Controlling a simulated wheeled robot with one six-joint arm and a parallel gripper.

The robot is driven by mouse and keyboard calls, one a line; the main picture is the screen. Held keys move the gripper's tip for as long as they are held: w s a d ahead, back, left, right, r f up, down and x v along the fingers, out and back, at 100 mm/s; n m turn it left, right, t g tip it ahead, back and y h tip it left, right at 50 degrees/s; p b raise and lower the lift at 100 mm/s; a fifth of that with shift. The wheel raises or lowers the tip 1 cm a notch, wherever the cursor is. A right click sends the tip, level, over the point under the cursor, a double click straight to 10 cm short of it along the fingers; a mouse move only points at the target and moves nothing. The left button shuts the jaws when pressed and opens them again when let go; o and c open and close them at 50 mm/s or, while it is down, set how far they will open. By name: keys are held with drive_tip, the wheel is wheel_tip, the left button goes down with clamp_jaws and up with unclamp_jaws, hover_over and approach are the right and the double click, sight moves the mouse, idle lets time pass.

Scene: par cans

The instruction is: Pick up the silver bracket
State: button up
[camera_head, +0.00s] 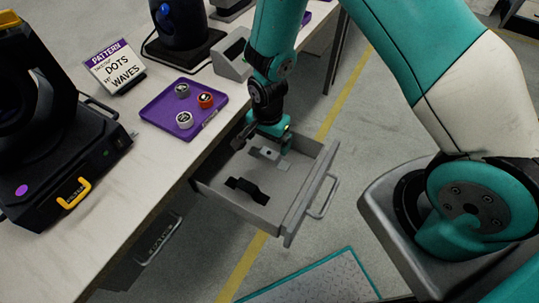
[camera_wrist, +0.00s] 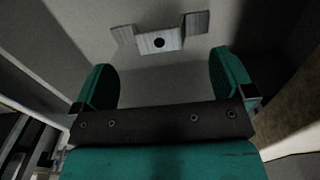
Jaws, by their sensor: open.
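The silver bracket (camera_head: 266,153) lies in the open grey drawer (camera_head: 228,203), near its far side. In the wrist view the bracket (camera_wrist: 158,41) shows as a flat metal piece with a dark round hole and a raised tab at each end. It lies ahead of and between the fingertips, apart from them. My gripper (camera_head: 265,138) is over the drawer, above the bracket; in the wrist view its two teal fingers (camera_wrist: 163,75) are spread with nothing between them. In the head view the gripper partly covers the bracket.
A black bracket (camera_head: 247,190) lies nearer in the same drawer. The drawer walls and front handle (camera_head: 322,197) surround the space. On the table, a purple tray (camera_head: 160,117) holds three small round pieces, beside a sign (camera_head: 115,66) and a black machine (camera_head: 60,150).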

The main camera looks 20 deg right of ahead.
sight(269, 153)
wheel_tip(269, 153, down, 6)
drive_tip(key=shift+d+f, duration=0.15)
drive_tip(key=shift+f, duration=0.1)
drive_tip(key=shift+c, duration=0.5)
drive_tip(key=c, duration=1)
